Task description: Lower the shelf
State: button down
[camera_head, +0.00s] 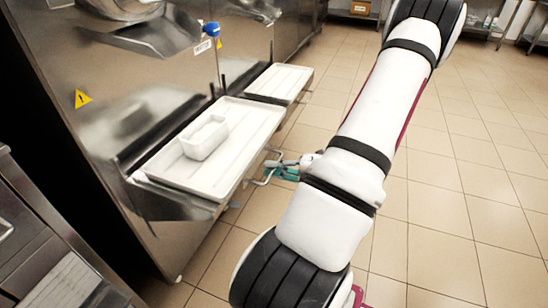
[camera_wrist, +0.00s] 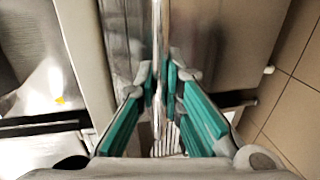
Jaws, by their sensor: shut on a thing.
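The white shelf (camera_head: 236,150) sticks out level from the front of the nearer steel freezer. A thin metal rod handle (camera_head: 261,181) shows at its right side, just below the shelf edge. My gripper (camera_head: 281,171), with teal finger pads, is at this handle, to the right of the shelf. In the wrist view, the fingers (camera_wrist: 167,88) are closed around an upright-looking shiny metal bar (camera_wrist: 157,35), which seems to be the handle. My arm hides part of the gripper in the head view.
A white tub (camera_head: 205,137) stands on the shelf. A second white shelf (camera_head: 280,83) juts from the freezer behind. Tiled floor (camera_head: 440,200) is open to the right.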

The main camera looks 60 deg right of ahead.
notch_tip(320, 180, down, 8)
jog(key=b, duration=0.1)
jog(key=shift+s, duration=0.1)
jog(key=c, duration=1.7)
grip_release()
jog(key=shift+r, duration=0.1)
jog(key=a+v, duration=0.1)
jog(key=v, duration=1)
jog(key=shift+s+d, duration=0.45)
jog(key=shift+r, duration=0.15)
